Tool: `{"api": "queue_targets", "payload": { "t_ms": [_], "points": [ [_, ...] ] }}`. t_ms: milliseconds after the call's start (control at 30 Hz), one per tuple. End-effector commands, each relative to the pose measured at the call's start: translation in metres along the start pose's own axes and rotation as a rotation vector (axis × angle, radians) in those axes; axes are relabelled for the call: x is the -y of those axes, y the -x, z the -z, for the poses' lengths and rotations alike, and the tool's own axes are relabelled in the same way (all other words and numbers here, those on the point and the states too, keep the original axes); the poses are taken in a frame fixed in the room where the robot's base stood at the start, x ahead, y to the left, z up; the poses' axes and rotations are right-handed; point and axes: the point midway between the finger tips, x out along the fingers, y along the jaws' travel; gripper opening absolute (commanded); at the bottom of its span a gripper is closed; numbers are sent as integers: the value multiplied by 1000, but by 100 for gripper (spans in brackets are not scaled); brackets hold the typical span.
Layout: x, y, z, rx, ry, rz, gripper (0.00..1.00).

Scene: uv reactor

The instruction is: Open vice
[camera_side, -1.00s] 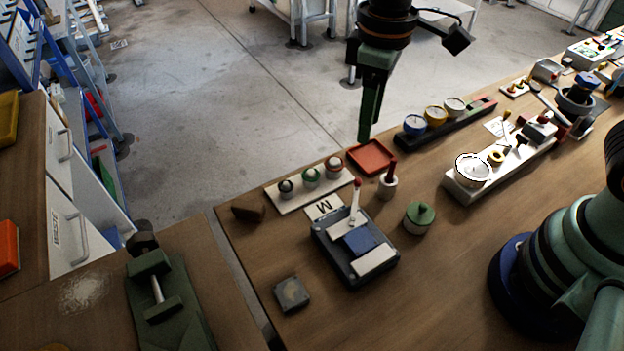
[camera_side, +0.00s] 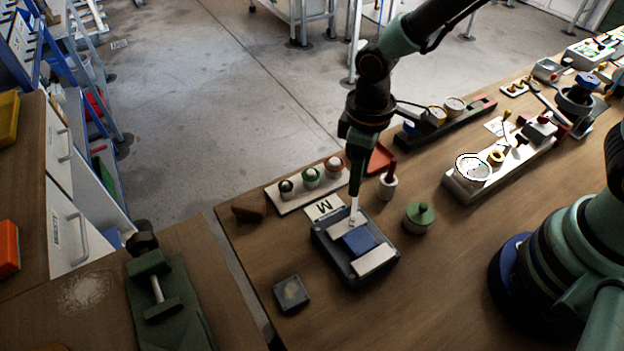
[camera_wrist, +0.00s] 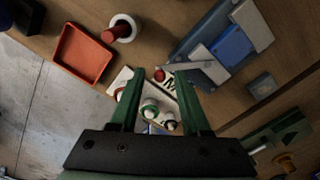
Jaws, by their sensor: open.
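The vice (camera_side: 325,245) is a dark grey block on the wooden table, with pale jaws on either side of a blue block (camera_side: 360,241). Its white lever (camera_side: 354,212) stands up at the far end. My gripper (camera_side: 355,192) points down over the lever and hides its red knob in the side view. In the wrist view my gripper (camera_wrist: 160,73) is open, and the red knob (camera_wrist: 160,75) shows between the fingertips. The vice (camera_wrist: 205,35) lies at the upper right there, with the blue block (camera_wrist: 232,45).
A plate with several round knobs (camera_side: 311,177), a red tray (camera_side: 381,157), a white cup with a red handle (camera_side: 388,186) and a green-lidded pot (camera_side: 419,216) stand close by. A small grey box (camera_side: 291,293) sits front left. A green clamp (camera_side: 150,285) stands on the left table.

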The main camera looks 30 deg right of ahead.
Motion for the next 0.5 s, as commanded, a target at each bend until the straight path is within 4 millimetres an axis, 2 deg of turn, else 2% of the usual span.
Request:
{"api": "queue_targets", "payload": {
  "t_ms": [267,300,400,500],
  "points": [
    [0,-1,0,0,0,0,47],
    [0,-1,0,0,0,0,31],
    [0,-1,0,0,0,0,0],
    [0,-1,0,0,0,0,0]
  ]
}}
